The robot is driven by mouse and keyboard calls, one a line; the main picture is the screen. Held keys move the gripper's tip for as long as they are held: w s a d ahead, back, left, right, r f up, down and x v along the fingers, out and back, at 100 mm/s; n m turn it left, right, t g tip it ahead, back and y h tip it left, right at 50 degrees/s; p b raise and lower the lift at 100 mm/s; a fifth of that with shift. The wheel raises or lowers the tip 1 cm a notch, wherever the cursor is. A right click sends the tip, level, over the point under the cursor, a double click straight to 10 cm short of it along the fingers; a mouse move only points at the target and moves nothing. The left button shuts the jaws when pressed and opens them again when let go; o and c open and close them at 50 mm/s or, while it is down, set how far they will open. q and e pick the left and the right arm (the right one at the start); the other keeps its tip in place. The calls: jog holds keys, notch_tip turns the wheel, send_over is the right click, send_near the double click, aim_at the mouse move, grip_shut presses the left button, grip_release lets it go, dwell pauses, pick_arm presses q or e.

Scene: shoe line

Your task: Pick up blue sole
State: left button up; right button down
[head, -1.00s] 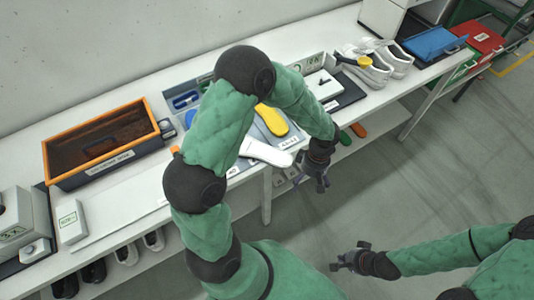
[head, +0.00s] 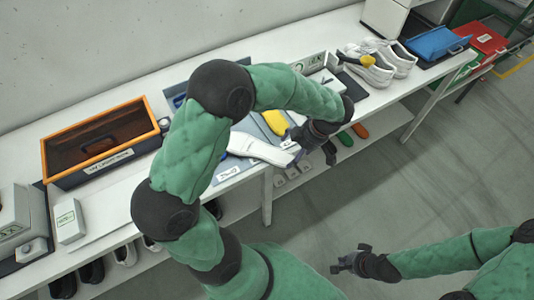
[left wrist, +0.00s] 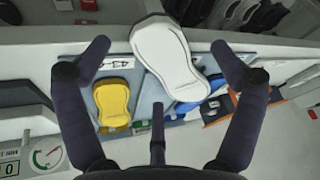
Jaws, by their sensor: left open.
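My left gripper (head: 313,157) is open and empty at the table's front edge, above the sole area. In the left wrist view its fingers (left wrist: 160,48) stand wide apart, on either side of a white sole (left wrist: 168,55). Blue patches (left wrist: 182,107), which look like the blue sole, show past the white sole's far edge; the white sole partly covers them in this view. A yellow sole (head: 276,122) lies beside the white sole (head: 260,147). My right gripper (head: 348,259) is over the floor, fingers apart and empty.
An orange-rimmed bin (head: 70,180) stands at the left of the table. White shoes (head: 372,68) and a blue case (head: 435,43) are at the right. A shelf below holds shoes and soles. The grey floor is clear.

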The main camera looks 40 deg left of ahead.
aim_at(285, 159)
pick_arm(q)
jog(key=x, duration=0.2)
jog(key=b+x, duration=0.1)
jog(key=x, duration=0.3)
jog(key=shift+w+a+r, duration=0.1)
jog(key=shift+w+a, duration=0.1)
jog(key=shift+a, duration=0.05)
jog(key=shift+s, duration=0.1)
jog(key=c, duration=1.7)
